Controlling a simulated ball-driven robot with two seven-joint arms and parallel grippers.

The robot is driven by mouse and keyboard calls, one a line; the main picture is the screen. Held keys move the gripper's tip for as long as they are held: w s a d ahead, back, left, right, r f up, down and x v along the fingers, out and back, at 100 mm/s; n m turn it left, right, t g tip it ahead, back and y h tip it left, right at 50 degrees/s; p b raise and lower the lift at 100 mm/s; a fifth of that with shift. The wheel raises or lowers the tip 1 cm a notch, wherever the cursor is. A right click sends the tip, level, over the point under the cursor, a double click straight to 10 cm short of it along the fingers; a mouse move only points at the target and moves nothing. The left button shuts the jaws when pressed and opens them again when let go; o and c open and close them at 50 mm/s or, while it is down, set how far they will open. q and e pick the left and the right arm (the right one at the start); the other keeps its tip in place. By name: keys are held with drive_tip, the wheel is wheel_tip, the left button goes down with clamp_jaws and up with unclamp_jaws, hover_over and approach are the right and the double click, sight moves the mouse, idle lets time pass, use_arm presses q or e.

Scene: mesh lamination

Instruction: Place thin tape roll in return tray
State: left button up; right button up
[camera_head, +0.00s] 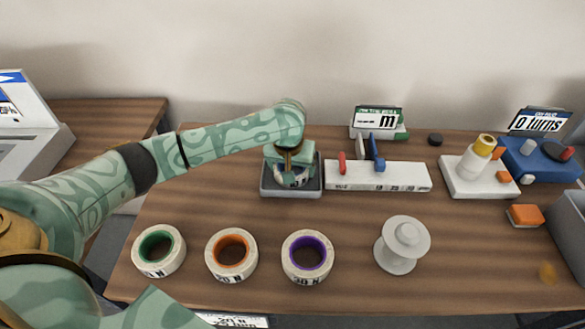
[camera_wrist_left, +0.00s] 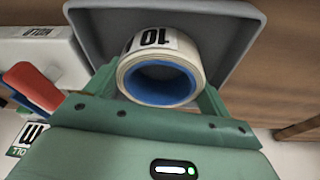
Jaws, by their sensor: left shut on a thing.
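My left gripper (camera_head: 291,168) is over the grey tray (camera_head: 318,188) at the back middle of the table. It is shut on a white tape roll (camera_head: 290,179) with a blue core. In the left wrist view the roll (camera_wrist_left: 172,47) sits between the two green fingers (camera_wrist_left: 160,80), and its label reads "10". The grey tray (camera_wrist_left: 88,22) lies right behind the roll in that view. I cannot tell whether the roll touches the tray floor. My right gripper is not in view.
Three tape rolls with green (camera_head: 158,250), orange (camera_head: 231,254) and purple (camera_head: 307,256) cores stand along the front. A white spool (camera_head: 402,244) is to their right. A white block with red and blue levers (camera_head: 378,176) adjoins the tray's right side. The centre table is clear.

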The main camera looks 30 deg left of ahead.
use_arm(q)
drive_tip(key=shift+s+r, duration=0.1)
drive_tip(key=o, duration=0.9)
drive_tip(key=shift+o, duration=0.9)
drive_tip(key=p+v, duration=0.7)
drive_tip(key=v, duration=0.5)
